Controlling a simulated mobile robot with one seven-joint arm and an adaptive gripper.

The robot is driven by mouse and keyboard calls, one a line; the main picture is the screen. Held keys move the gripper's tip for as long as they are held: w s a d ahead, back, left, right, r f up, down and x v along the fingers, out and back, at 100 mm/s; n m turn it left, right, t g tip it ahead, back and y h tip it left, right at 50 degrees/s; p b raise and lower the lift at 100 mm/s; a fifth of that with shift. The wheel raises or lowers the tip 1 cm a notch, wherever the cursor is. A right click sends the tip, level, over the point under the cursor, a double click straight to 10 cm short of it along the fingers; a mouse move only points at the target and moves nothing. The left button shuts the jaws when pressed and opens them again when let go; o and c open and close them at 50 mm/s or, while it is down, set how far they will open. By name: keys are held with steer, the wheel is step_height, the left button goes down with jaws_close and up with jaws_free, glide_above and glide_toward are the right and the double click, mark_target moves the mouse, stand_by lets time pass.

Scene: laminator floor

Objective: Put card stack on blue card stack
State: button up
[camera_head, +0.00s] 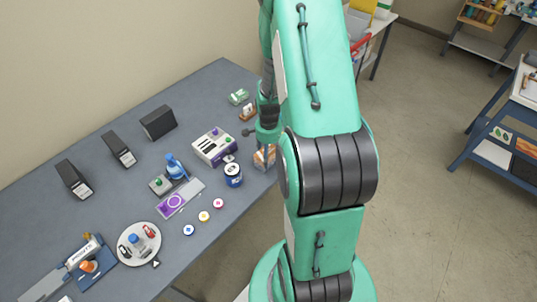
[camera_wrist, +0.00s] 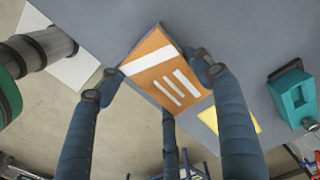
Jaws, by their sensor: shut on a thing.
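The card stack (camera_wrist: 160,66) is orange with white stripes. In the wrist view it sits between the dark blue fingers of my gripper (camera_wrist: 153,77), which is shut on it. In the head view, an orange and white patch (camera_head: 264,157) shows beside my arm at the table's right edge; it looks like this stack, partly hidden by the arm. My gripper's fingers are too small and covered there to make out. I cannot pick out a blue card stack in either view.
A blue shelf unit (camera_head: 502,165) stands at right. A teal object (camera_wrist: 290,98) shows in the wrist view.

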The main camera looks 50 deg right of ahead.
mark_target(269, 153)
steer(key=o, duration=1.3)
steer(key=shift+c, duration=0.2)
step_height(269, 153, up, 12)
steer(key=p, duration=0.1)
steer(key=shift+r, duration=0.1)
